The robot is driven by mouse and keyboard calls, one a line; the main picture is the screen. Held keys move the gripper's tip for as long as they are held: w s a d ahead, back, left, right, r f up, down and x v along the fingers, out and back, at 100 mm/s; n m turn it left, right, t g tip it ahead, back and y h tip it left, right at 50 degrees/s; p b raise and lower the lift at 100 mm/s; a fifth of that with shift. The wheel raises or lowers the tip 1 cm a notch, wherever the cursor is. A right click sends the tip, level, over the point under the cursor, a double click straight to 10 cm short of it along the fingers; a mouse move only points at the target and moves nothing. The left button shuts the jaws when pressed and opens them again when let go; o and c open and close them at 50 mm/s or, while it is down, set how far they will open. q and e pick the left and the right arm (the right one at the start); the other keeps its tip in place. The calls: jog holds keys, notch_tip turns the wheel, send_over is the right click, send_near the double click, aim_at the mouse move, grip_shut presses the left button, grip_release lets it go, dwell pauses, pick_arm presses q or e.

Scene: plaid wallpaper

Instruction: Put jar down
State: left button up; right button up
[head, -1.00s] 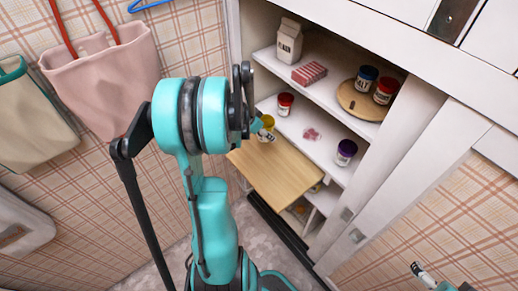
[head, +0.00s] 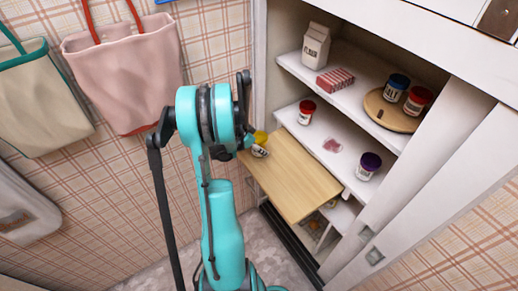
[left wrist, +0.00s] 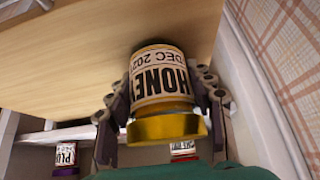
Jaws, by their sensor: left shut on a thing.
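The honey jar (left wrist: 160,80) has a gold lid and a white label reading HONEY and DEC. In the left wrist view it is between the two fingers of my left gripper (left wrist: 163,105), which is shut on it. In the head view the jar (head: 260,151) shows partly behind my teal arm, at the left edge of the pull-out wooden board (head: 290,175). The board also fills the upper part of the left wrist view (left wrist: 70,60). I cannot tell whether the jar touches the board. My right gripper is out of view.
On the middle shelf are a red-lidded jar (head: 306,112), a pink item (head: 332,146) and a purple-lidded jar (head: 368,166). Above are a carton (head: 315,46), a striped pack (head: 335,79) and a round board (head: 388,115) with two jars. The wooden board is mostly clear.

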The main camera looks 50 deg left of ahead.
pick_arm(q)
jog(key=shift+d+r, duration=0.1)
jog(key=shift+r, duration=0.05)
jog(key=shift+f, duration=0.2)
jog(key=o, duration=1.5)
